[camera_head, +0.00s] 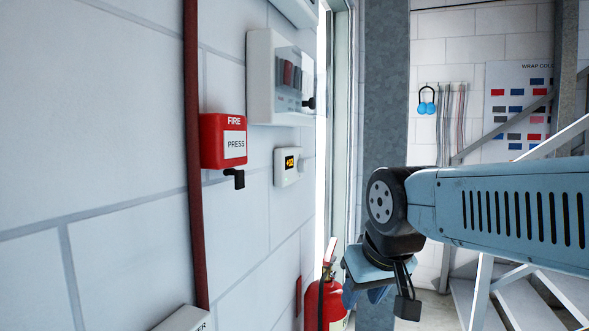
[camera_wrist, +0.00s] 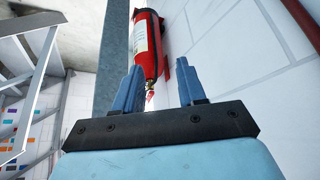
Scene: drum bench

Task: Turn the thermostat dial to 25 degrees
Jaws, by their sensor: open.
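The thermostat (camera_head: 287,166) is a small white box on the white block wall, right of the fire call point and below a switch box. It has a dark display with orange marks, too small to read. Its dial cannot be made out clearly. My gripper (camera_head: 368,292) hangs from my blue arm, to the right of and lower than the thermostat, apart from the wall. In the wrist view my gripper (camera_wrist: 158,85) has its two blue fingers apart with nothing held between them. The thermostat does not show in the wrist view.
A red fire call point (camera_head: 223,141) and a red pipe (camera_head: 194,150) are left of the thermostat. A switch box (camera_head: 262,78) is above it. A red extinguisher (camera_head: 331,304) stands below, near my gripper; it also shows in the wrist view (camera_wrist: 148,45). Stairs (camera_head: 510,300) are at right.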

